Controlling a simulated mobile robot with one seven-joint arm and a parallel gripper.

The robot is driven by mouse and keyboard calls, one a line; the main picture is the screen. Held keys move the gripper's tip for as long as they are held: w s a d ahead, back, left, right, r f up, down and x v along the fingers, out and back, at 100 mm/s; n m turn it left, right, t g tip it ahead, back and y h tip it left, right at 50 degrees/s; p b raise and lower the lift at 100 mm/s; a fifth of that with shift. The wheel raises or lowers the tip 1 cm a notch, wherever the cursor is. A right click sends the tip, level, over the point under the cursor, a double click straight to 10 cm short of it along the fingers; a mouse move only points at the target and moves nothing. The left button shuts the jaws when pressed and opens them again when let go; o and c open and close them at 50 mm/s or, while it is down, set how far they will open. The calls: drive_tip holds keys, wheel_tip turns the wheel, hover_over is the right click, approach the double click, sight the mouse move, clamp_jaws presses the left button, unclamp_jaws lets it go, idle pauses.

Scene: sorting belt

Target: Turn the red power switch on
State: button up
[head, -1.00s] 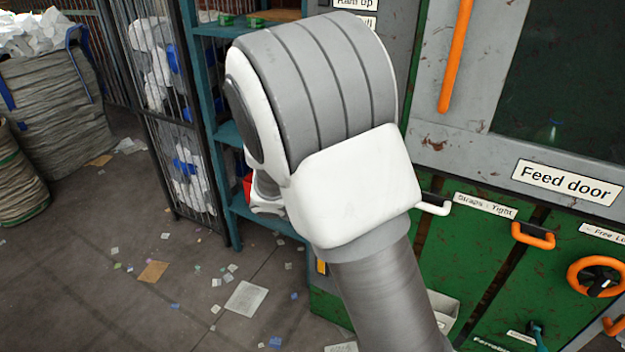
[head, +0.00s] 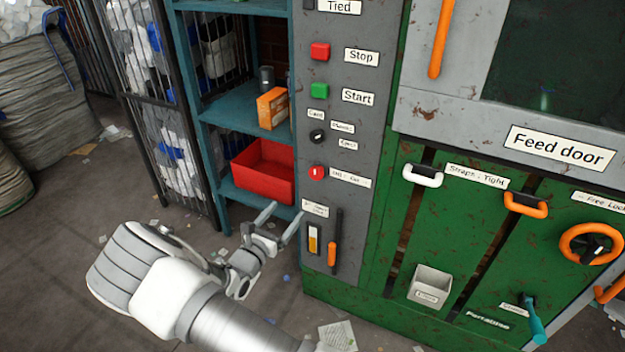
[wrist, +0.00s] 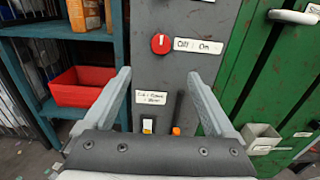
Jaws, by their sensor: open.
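The red power switch (head: 317,172) is a round red knob with a white mark, on the grey control panel (head: 345,225). A white label beside it seems to read Off and On. In the wrist view the red switch (wrist: 161,44) sits above and between my fingertips, its white mark standing about upright. My gripper (head: 282,222) is open and empty, low in front of the panel and to the left of the switch in the head view. It also shows in the wrist view (wrist: 159,85), apart from the switch.
A red square Stop button (head: 320,52), a green Start button (head: 319,91) and a black knob (head: 317,136) are above the switch. An orange-handled lever (head: 332,254) is below. A teal shelf (head: 222,110) with a red bin (head: 264,170) stands left. The green machine (head: 385,265) is right.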

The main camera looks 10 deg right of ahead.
sight(315, 175)
drive_tip(key=b+x, duration=0.2)
drive_tip(key=x, duration=1.5)
drive_tip(key=shift+s, duration=0.1)
drive_tip(key=c, duration=1.4)
